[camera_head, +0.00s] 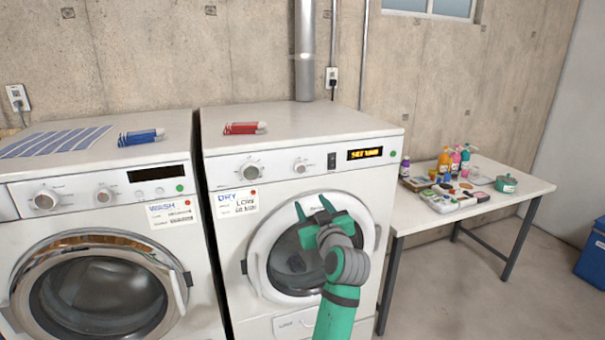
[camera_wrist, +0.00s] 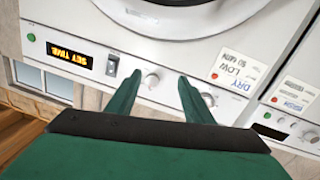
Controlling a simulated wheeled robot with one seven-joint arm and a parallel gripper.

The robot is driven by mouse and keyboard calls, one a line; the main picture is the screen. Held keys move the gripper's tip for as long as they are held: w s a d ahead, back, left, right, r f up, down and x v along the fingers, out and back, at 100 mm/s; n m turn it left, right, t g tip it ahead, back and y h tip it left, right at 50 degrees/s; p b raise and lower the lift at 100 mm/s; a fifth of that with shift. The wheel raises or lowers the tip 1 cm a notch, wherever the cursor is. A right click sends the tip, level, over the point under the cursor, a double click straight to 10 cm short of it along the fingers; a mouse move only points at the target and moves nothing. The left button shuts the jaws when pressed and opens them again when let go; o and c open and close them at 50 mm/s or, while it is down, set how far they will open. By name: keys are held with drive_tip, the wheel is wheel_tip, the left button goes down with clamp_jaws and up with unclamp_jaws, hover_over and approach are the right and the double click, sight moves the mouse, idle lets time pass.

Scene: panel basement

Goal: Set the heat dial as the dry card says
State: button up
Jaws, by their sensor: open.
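The dryer (camera_head: 290,140) is the white machine on the right. Its panel has a larger dial (camera_head: 250,169) on the left and a smaller dial (camera_head: 300,167) on the right; their labels are too small to read. The dry card (camera_head: 236,202) on its front reads DRY, LOW and a minutes figure; it also shows in the wrist view (camera_wrist: 238,72). My gripper (camera_head: 313,207) is open and empty in front of the dryer door, below the panel. In the wrist view, the smaller dial (camera_wrist: 151,80) appears between my fingertips, and the larger dial (camera_wrist: 208,99) beside the right finger.
A black switch (camera_head: 332,161) and a lit display (camera_head: 365,153) are right of the smaller dial. The washer (camera_head: 95,210) with its wash card (camera_head: 171,214) stands left. A table (camera_head: 480,207) with bottles and paints stands right. Floor is free before the table.

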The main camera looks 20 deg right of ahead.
approach(301, 169)
drive_tip(key=s, duration=0.3)
drive_tip(key=shift+n, duration=0.3)
drive_tip(key=w, duration=0.9)
drive_tip(key=shift+w+d, duration=0.15)
drive_tip(key=shift+w, duration=0.1)
drive_tip(key=shift+w+d+f, duration=0.1)
drive_tip(key=shift+w+d, duration=0.15)
drive_tip(key=shift+w, duration=0.35)
drive_tip(key=shift+a, duration=0.15)
drive_tip(key=shift+w, duration=0.1)
drive_tip(key=c, duration=1)
